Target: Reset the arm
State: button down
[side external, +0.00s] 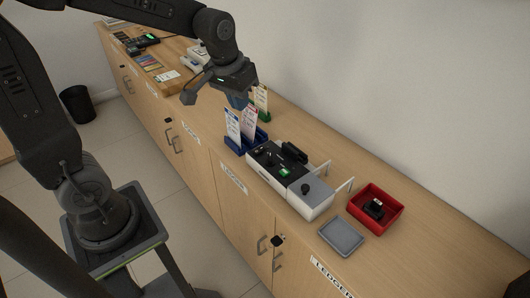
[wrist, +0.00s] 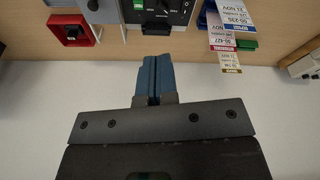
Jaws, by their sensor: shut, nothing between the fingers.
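My gripper (side external: 238,102) hangs in the air over the counter in the side view, behind the card holders. Its blue fingers also show in the wrist view (wrist: 152,80), pressed together with nothing between them. It appears clear of the counter and of the things on it. My arm reaches across from the upper left.
Upright cards (side external: 249,122) in a blue holder (side external: 237,148) stand close to my gripper. A black-and-white machine (side external: 318,206), a red tray (side external: 394,222) with a black item and a grey tray (side external: 324,236) are to the right. A wall runs behind.

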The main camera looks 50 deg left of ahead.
jog(key=s+d+r+m+t, duration=0.1)
jog(key=s+d+r, duration=0.1)
jog(key=s, duration=0.5)
jog(key=s+d+r+m+t, duration=0.1)
jog(key=s+d+r+m, duration=0.1)
jog(key=s, duration=0.5)
jog(key=shift+d+r+t, duration=0.2)
jog(key=shift+d+t, duration=0.15)
jog(key=shift+t, duration=0.05)
jog(key=shift+s, duration=0.1)
